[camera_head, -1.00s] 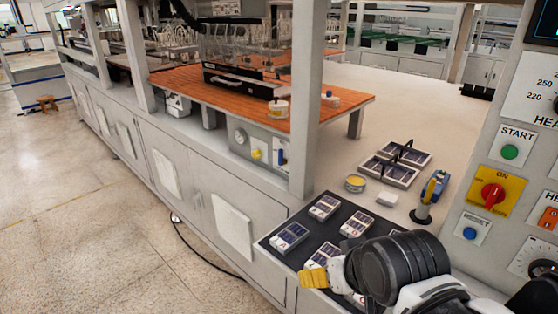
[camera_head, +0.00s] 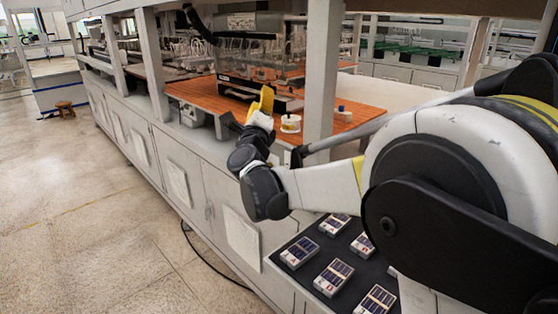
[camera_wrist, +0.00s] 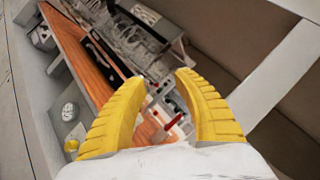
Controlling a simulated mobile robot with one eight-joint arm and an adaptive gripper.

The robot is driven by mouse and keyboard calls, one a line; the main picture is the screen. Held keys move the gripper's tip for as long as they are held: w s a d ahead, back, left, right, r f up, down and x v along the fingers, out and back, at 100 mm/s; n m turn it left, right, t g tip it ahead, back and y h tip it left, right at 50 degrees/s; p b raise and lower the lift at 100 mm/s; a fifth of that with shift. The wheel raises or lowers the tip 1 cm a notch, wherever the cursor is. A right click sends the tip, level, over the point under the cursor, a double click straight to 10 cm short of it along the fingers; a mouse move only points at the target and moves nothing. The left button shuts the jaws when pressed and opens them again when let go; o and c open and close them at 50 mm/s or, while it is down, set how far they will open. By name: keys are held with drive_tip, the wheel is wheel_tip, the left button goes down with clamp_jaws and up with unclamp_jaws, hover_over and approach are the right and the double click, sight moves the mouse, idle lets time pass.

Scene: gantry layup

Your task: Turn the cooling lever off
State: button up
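My gripper (camera_head: 263,104) is raised in front of the orange-topped bench in the head view. In the wrist view its two yellow ribbed fingers (camera_wrist: 165,78) stand apart with nothing held between them. No lever that I can clearly identify as the cooling lever shows now. A round white gauge (camera_wrist: 69,111) and a yellow knob (camera_wrist: 71,146) show at the left of the wrist view, left of the fingers. The panel area to their right is covered by the left finger. In the head view my arm covers that panel.
The orange bench top (camera_head: 195,91) carries glassware and a white jar (camera_head: 290,123). A grey upright post (camera_head: 320,75) stands close to my gripper. A dark mat (camera_head: 310,268) with several small panel-like blocks lies below my arm. The floor (camera_head: 80,220) at left is open.

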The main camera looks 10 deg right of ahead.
wheel_tip(320, 180, down, 8)
drive_tip(key=w+d+m+g+h, duration=0.1)
drive_tip(key=w+m+g+h, duration=0.2)
drive_tip(key=m+h, duration=0.5)
drive_tip(key=m+g+h, duration=0.2)
drive_tip(key=m+g, duration=0.6)
drive_tip(key=m, duration=0.4)
approach(292, 164)
drive_tip(key=f, duration=0.1)
drive_tip(key=b+x, duration=0.2)
drive_tip(key=x, duration=0.8)
drive_tip(key=shift+w+d+r, duration=0.1)
drive_tip(key=shift+w+d, duration=0.05)
drive_tip(key=shift+w, duration=0.05)
clamp_jaws()
